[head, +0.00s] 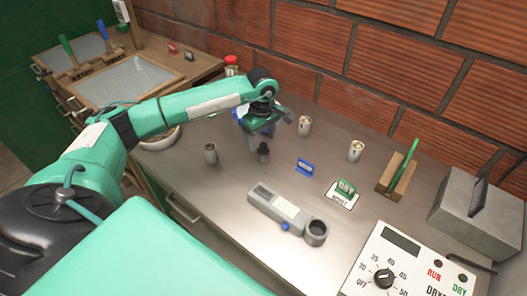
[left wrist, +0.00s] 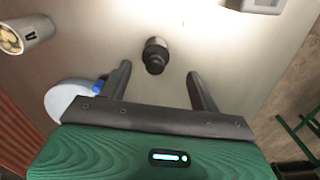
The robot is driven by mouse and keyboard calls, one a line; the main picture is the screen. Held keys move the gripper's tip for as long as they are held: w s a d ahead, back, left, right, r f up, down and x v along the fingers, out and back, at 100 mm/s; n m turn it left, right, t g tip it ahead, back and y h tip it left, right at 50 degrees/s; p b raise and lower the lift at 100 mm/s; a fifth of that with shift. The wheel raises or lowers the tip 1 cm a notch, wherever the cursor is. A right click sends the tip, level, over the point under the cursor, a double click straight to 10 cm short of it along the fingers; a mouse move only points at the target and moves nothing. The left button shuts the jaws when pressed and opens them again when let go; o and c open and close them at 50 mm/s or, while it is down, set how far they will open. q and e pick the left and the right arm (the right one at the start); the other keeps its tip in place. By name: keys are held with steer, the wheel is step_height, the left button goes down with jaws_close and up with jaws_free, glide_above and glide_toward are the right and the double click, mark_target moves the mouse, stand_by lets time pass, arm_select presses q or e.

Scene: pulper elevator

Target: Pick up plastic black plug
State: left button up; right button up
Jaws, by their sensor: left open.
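The black plastic plug (head: 263,154) stands on the grey metal counter below my left gripper (head: 261,138). In the left wrist view the plug (left wrist: 155,55) is a short, dark, stepped cylinder. It lies roughly midway between the two finger lines of my left gripper (left wrist: 158,72), at or just past the fingertips. The fingers are spread and empty, and neither touches the plug. My right gripper is in no view.
A white control box (head: 410,262) is front right; a brick wall (head: 400,60) stands behind.

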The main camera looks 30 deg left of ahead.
mark_target(263, 151)
arm_select(q)
step_height(263, 151, down, 2)
steer(key=shift+w+f+p, duration=0.1)
steer(key=shift+f+p, duration=0.4)
steer(key=shift+f, duration=0.05)
steer(key=f, duration=0.1)
steer(key=f+p, duration=0.1)
steer(key=f, duration=0.1)
steer(key=shift+w+f, duration=0.25)
steer(key=shift+f, duration=0.5)
steer(key=shift+c, duration=0.2)
steer(key=c, duration=1)
